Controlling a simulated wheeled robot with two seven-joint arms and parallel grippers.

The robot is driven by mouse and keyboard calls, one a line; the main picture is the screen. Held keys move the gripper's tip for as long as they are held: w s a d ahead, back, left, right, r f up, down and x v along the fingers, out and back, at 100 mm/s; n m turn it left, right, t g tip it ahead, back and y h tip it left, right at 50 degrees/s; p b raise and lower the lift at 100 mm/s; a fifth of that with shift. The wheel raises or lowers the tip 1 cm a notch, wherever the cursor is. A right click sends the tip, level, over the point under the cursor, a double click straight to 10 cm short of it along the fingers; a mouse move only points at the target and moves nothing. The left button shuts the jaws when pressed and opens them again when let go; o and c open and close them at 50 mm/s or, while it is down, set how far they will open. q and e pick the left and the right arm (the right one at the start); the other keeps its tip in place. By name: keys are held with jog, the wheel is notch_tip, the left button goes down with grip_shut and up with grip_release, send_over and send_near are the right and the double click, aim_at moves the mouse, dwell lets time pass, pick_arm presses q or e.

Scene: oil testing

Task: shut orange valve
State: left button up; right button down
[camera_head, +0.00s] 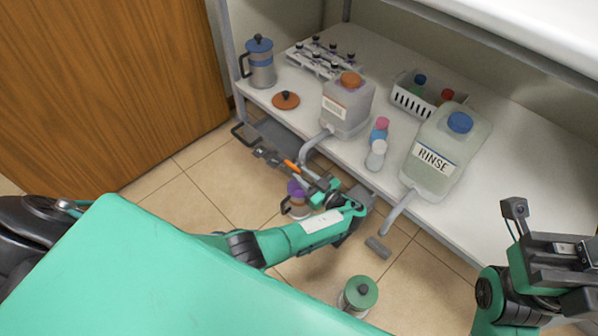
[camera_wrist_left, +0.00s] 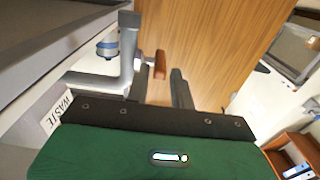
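The orange valve handle (camera_head: 291,166) sits at the lower end of the grey spout of the WASTE container (camera_head: 346,106). In the left wrist view the orange handle (camera_wrist_left: 160,65) sticks out from the grey pipe (camera_wrist_left: 128,50), just ahead of my fingers. My left gripper (camera_head: 305,179) is close to the valve, below the shelf edge. Its fingers (camera_wrist_left: 161,88) are apart, with the handle in line with the gap between them; I cannot tell whether they touch it. My right gripper (camera_head: 570,255) is at the right edge, away from the valve; its fingers are unclear.
The RINSE container (camera_head: 440,150) stands to the right, its spout (camera_head: 398,212) hanging over the edge. Small bottles (camera_head: 379,140), a tube rack (camera_head: 322,58), a white basket (camera_head: 412,103) and a metal pot (camera_head: 260,65) share the shelf (camera_head: 385,55). A green-lidded jar (camera_head: 359,294) stands lower down.

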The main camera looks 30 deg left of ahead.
pick_arm(q)
jog(key=v, duration=0.5)
jog(key=shift+s+d, duration=0.1)
dwell(0.3)
